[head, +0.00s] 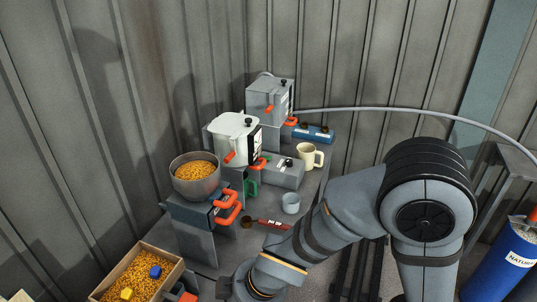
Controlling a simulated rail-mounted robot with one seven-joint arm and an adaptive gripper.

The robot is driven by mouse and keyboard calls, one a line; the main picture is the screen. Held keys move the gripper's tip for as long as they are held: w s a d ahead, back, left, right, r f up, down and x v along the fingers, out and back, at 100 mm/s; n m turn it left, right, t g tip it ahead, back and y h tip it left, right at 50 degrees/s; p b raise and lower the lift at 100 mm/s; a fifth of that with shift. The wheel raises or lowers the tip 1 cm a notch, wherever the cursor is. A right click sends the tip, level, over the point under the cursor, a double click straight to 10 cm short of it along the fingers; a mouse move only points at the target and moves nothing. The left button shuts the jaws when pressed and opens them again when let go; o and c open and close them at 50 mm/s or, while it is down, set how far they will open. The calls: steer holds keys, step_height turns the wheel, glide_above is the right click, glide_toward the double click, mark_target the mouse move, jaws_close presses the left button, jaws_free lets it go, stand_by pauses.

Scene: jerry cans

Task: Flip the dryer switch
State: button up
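I cannot tell for certain which machine is the dryer. A white boxy machine (232,143) with a black knob on top and an orange lever stands mid-bench. A similar grey machine (268,102) stands behind it. A low grey box (283,174) with a small dark part on top sits in front of the white machine; whether that part is a switch is too small to tell. My arm reaches from the right down to the bottom edge, in front of the bench. Its fingertips do not show.
A metal bowl of yellow grains (195,183) stands on a grey stand with orange handles. A cream mug (311,156) and a grey cup (291,203) are on the bench (268,215). A wooden box of grains (140,272) is lower left; a blue cylinder (503,262) is far right.

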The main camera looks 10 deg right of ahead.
steer(key=shift+n+t+y, duration=0.3)
steer(key=shift+t+y, duration=0.2)
steer(key=shift+y, duration=0.3)
steer(key=w+a, duration=0.3)
steer(key=w, duration=0.1)
steer(key=w+a+f, duration=0.1)
steer(key=w+a, duration=0.1)
steer(key=w, duration=0.2)
steer(key=w+a+f, duration=0.1)
steer(key=w+a, duration=0.2)
steer(key=w, duration=0.2)
steer(key=shift+w+a+f, duration=0.1)
steer(key=shift+a+f, duration=0.15)
steer(key=shift+a, duration=0.1)
jaws_close()
steer(key=w+a+f+y, duration=0.1)
steer(key=w+a+f, duration=0.1)
steer(key=w+a, duration=0.3)
steer(key=shift+w+a+n, duration=0.15)
steer(key=shift+a+n, duration=0.25)
steer(key=shift+w+d, duration=0.1)
steer(key=shift+d, duration=0.05)
